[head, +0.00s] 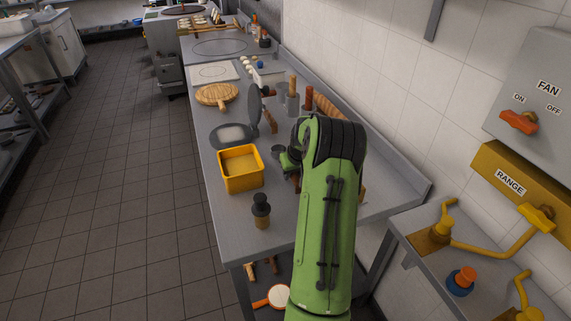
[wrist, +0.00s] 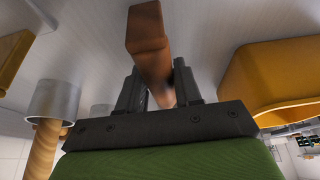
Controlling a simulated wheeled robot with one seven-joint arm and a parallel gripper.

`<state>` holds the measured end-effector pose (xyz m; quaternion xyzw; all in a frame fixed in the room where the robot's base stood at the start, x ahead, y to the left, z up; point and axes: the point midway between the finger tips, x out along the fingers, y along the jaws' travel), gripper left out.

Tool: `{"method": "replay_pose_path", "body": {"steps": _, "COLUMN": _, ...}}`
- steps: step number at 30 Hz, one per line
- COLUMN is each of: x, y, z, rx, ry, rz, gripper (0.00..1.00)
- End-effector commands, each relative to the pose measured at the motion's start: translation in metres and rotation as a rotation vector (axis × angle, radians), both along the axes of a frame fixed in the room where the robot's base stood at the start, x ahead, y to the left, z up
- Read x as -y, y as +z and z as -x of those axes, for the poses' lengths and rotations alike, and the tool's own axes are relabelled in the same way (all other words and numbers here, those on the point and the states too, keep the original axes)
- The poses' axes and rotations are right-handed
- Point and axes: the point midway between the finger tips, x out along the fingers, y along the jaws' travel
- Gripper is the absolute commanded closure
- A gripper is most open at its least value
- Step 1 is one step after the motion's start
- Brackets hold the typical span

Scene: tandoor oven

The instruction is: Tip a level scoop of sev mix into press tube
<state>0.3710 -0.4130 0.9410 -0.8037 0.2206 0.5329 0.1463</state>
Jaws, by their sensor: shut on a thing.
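My gripper (wrist: 160,84) is shut on a brown wooden handle (wrist: 148,28) in the wrist view. I cannot see a scoop bowl or any mix on it. In the head view my green arm hides most of the gripper, just right of the yellow tub. The yellow tub (head: 240,180) stands open on the steel counter; it also shows at the right in the wrist view (wrist: 275,75). I cannot tell its contents. Grey metal cylinders (head: 292,106) stand behind the arm, and one shows at the left in the wrist view (wrist: 52,100). Which is the press tube is unclear.
A black-topped jar (head: 261,211) stands at the counter's front, near the tub. A grey hinged press (head: 232,134) lies open behind the tub, with a round wooden board (head: 217,94) farther back. The tiled wall closes off the right side. The floor at left is clear.

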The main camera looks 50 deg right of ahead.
Motion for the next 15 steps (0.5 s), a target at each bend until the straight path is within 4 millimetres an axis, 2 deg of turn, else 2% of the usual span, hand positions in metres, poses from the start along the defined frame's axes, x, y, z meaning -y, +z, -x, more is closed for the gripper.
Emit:
{"method": "replay_pose_path", "body": {"steps": 5, "x": 0.000, "y": 0.004, "z": 0.000, "rx": 0.000, "ry": 0.000, "rz": 0.001, "gripper": 1.00}}
{"method": "replay_pose_path", "body": {"steps": 15, "x": 0.000, "y": 0.033, "z": 0.000, "rx": 0.001, "ry": 0.000, "rz": 0.001, "gripper": 1.00}}
